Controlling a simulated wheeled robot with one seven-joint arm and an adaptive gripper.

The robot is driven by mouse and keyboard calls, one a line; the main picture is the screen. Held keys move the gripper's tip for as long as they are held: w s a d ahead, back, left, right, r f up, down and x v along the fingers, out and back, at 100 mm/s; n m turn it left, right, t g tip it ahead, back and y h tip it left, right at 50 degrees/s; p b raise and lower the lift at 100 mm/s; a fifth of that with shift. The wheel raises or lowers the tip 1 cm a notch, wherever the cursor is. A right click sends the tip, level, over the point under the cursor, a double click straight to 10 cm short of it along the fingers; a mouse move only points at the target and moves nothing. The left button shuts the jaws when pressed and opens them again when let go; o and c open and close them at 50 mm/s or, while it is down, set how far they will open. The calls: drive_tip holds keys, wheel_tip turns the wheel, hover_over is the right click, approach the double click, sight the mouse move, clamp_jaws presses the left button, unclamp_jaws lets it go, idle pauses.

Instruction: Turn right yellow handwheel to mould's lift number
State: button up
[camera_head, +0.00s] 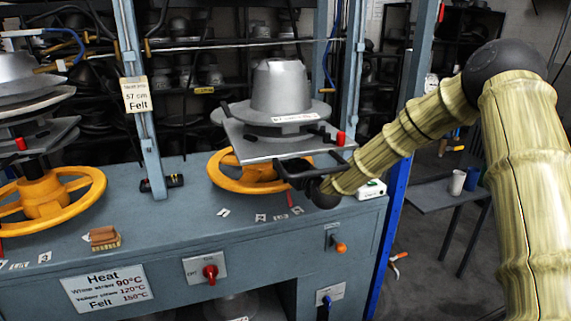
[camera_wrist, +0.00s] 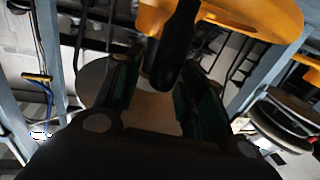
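The right yellow handwheel (camera_head: 226,176) lies flat under the right press plate. Its yellow rim also shows at the top of the wrist view (camera_wrist: 255,18). A black handle (camera_wrist: 174,50) hangs from it. My gripper (camera_head: 292,172) is at the wheel's right side, below the plate. In the wrist view my gripper (camera_wrist: 155,82) has its fingers apart, with the handle's end between them; firm contact is not visible. The grey hat mould (camera_head: 279,88) stands on the plate with a white label (camera_head: 295,118), too small to read. Number cards (camera_head: 260,217) lie before the wheel, unreadable.
A red pointer (camera_head: 290,200) stands near the cards. The left handwheel (camera_head: 85,185) is under another press. A blue-grey post (camera_head: 140,110) stands between them. A brush (camera_head: 104,238) and a white box (camera_head: 371,189) lie on the bench (camera_head: 190,240).

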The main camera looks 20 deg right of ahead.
clamp_jaws()
drive_tip(key=shift+d, duration=0.1)
drive_tip(key=shift+w+d, duration=0.2)
drive_tip(key=shift+d, duration=0.4)
drive_tip(key=shift+o, duration=1.2)
unclamp_jaws()
drive_tip(key=v, duration=1.2)
